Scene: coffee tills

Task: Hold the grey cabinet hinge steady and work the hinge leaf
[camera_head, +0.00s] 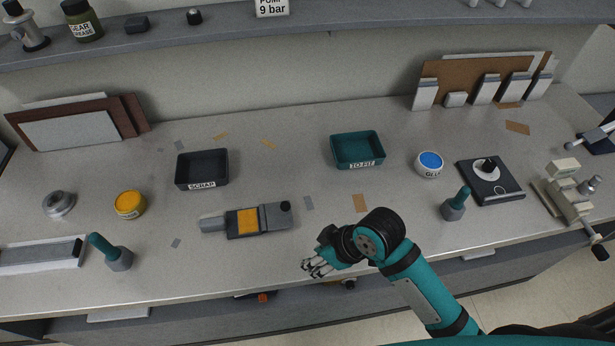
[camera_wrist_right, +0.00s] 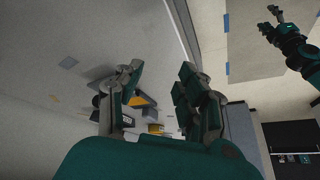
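A grey hinge-like piece (camera_head: 275,217) with an orange-yellow patch, a dark knob at its right end and a lighter flat leaf (camera_head: 212,223) at its left lies on the worktop. I take it to be the cabinet hinge. My right gripper (camera_head: 318,267) is open and empty, to the right of the piece and nearer the front edge, apart from it. In the right wrist view its fingers (camera_wrist_right: 162,95) are spread, with yellow and grey parts visible between them. My left gripper (camera_wrist_right: 272,20) shows only in the right wrist view, at top right, with spread fingers and nothing visible in them.
A dark SCRAP bin (camera_head: 202,184) and a teal TO-FIT bin (camera_head: 357,165) stand behind the piece. A yellow tin (camera_head: 130,205) and teal-handled tools (camera_head: 118,258) (camera_head: 455,204) stand at the sides. The worktop between piece and right gripper is mostly clear.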

